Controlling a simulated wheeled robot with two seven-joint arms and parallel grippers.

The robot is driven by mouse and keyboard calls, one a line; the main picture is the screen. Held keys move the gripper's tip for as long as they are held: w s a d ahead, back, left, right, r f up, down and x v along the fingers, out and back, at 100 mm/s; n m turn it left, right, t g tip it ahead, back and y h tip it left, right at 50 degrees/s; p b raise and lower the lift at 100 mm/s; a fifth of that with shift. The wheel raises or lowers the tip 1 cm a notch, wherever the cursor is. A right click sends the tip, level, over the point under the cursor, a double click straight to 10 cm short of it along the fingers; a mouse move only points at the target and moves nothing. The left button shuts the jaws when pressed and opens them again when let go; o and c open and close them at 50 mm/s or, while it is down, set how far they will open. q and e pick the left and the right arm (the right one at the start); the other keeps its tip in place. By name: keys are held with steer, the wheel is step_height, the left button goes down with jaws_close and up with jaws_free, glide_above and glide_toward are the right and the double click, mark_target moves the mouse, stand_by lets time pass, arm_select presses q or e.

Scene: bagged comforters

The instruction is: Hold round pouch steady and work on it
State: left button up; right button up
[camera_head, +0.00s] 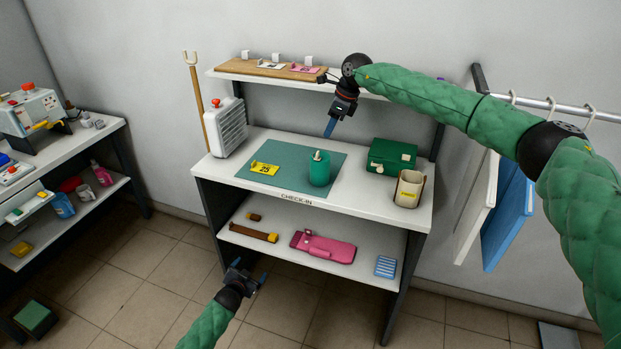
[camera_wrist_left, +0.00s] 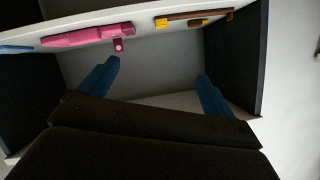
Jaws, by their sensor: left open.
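A round green pouch (camera_head: 319,172), shaped like an upright cylinder with a pale piece on top, stands on the green mat (camera_head: 290,152) on the check-in bench. My left gripper (camera_head: 258,279) is in front of the bench, low, near the lower shelf and well apart from the pouch. Its blue fingers are spread and empty in the left wrist view (camera_wrist_left: 159,84). My right gripper (camera_head: 331,127) hangs above the bench, its blue fingertip pointing down above and behind the pouch, apart from it. Whether its jaws are apart does not show.
A yellow tag marked 25 (camera_head: 264,169) lies on the mat. A green case (camera_head: 391,156) and a cream holder (camera_head: 409,188) stand to the right, a white heater-like box (camera_head: 226,127) to the left. The lower shelf holds a pink pouch (camera_head: 323,247), also in the left wrist view (camera_wrist_left: 88,36).

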mark_target(314, 173)
arm_select(q)
steer(key=w+d+r+m+t+h, duration=0.15)
steer(key=w+r, duration=0.35)
steer(key=r, duration=0.5)
steer(key=w+d+r+m+t+h, duration=0.1)
steer(key=w+r+m+h, duration=0.2)
steer(key=r, duration=0.7)
steer(key=w+d+r+m+t+h, duration=0.1)
steer(key=w+r+m+t, duration=0.15)
steer(key=w+r, duration=0.5)
steer(key=d+r+m+g, duration=0.1)
steer(key=d+m, duration=0.4)
steer(key=m, duration=0.3)
steer(key=d+r+m, duration=0.1)
steer(key=d+m, duration=0.5)
steer(key=m, duration=0.3)
steer(key=w+d+r+m+g+h, duration=0.1)
steer(key=d+m, duration=0.4)
steer(key=m, duration=0.3)
steer(key=shift+d+r+m+g, duration=0.1)
steer(key=shift+d+m+g, duration=0.2)
steer(key=shift+d+m, duration=0.1)
steer(key=shift+w+d+m, duration=0.15)
steer(key=shift+d+m, duration=0.5)
steer(key=shift+m, duration=0.55)
steer(key=shift+x, duration=3.75)
steer(key=c, duration=1.1)
steer(key=shift+o, duration=0.2)
